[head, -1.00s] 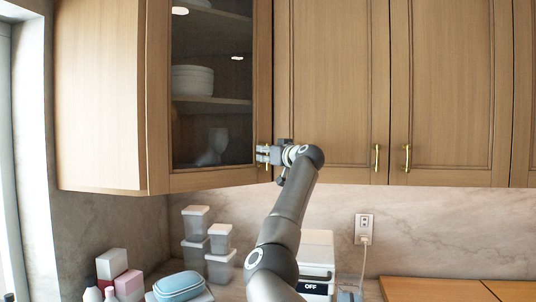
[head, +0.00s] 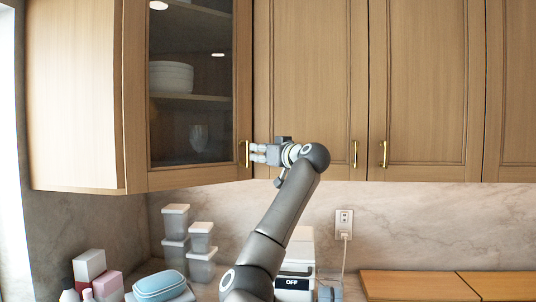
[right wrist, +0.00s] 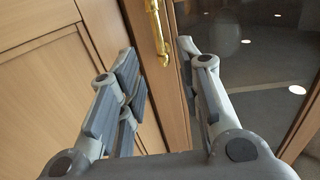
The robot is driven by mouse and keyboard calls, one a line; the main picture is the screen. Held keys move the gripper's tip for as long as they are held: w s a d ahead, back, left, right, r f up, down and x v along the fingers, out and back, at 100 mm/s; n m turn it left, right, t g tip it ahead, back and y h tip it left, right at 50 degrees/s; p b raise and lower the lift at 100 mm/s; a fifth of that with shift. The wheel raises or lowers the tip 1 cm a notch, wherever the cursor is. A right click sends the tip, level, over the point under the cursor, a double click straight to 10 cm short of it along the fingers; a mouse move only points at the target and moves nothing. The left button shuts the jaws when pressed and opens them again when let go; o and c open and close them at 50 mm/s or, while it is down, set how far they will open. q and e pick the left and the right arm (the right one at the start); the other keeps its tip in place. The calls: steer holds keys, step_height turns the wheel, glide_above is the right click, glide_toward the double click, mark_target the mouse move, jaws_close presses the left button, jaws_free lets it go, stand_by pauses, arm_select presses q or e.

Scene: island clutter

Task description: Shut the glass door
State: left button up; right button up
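The glass door (head: 190,85) has a wooden frame and dark glass. It looks flush or nearly flush with the cabinet front; I cannot tell whether a small gap stays. Its brass handle (head: 244,153) stands upright on the right stile, and shows in the right wrist view (right wrist: 158,32) beyond the fingertips. My right gripper (head: 254,153) is just right of the handle. In the right wrist view its two fingers (right wrist: 160,72) are spread apart with nothing between them. My left gripper is not in view.
Wooden cabinet doors (head: 310,85) with brass handles adjoin on the right. Below, the counter holds stacked lidded containers (head: 175,225), a blue case (head: 160,286), small boxes (head: 90,266) and a white appliance (head: 300,252). A wall outlet (head: 344,222) has a plug in it.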

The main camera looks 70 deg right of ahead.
steer(key=shift+v, duration=1.5)
